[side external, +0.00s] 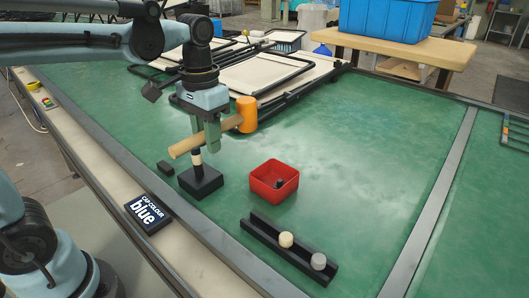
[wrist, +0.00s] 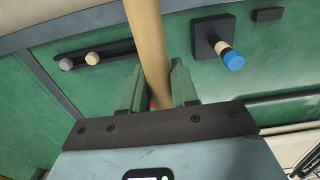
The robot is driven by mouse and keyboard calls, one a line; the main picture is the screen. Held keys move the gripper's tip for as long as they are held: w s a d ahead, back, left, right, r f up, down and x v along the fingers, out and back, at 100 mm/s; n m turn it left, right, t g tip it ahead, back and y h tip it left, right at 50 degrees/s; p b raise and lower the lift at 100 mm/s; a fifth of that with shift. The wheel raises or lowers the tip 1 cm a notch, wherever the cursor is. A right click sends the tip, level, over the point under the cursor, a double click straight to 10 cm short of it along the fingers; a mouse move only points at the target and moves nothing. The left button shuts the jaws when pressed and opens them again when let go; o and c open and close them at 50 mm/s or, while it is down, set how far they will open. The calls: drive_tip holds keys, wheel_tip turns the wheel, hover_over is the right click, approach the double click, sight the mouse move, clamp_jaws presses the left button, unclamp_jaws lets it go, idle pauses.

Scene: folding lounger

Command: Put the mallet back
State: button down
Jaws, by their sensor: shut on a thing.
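The mallet has an orange head (side external: 246,114) and a pale wooden handle (side external: 185,146). My gripper (side external: 212,143) is shut on the handle, and the mallet is held roughly level above the green table. In the wrist view the handle (wrist: 149,40) runs up between the green fingers (wrist: 157,95); the head is not visible there. In the side view the handle's free end passes in front of the top of a post on a black block (side external: 201,184). The wrist view shows this post with a beige band and a blue cap (wrist: 233,61), beside the handle.
A red bin (side external: 274,192) holds a small dark item. A black rail (side external: 290,251) carries a cream cap (side external: 286,239) and a grey cap (side external: 318,261). A sign (side external: 150,213) reads "CAP COLOUR blue". Lounger frames (side external: 265,72) lie behind.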

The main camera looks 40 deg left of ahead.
sight(178, 144)
drive_tip(key=shift+s, duration=3.3)
drive_tip(key=shift+r, duration=0.5)
wheel_tip(178, 144, up, 4)
drive_tip(key=shift+r, duration=0.2)
drive_tip(key=w+a, duration=0.7)
drive_tip(key=a, duration=0.5)
drive_tip(key=w+a, duration=0.7)
drive_tip(key=a, duration=0.6)
drive_tip(key=shift+s+d+f, duration=0.1)
drive_tip(key=shift+d+f, duration=0.05)
drive_tip(key=shift+f, duration=5.55)
drive_tip(key=shift+d+f, duration=0.1)
drive_tip(key=shift+f, duration=5.55)
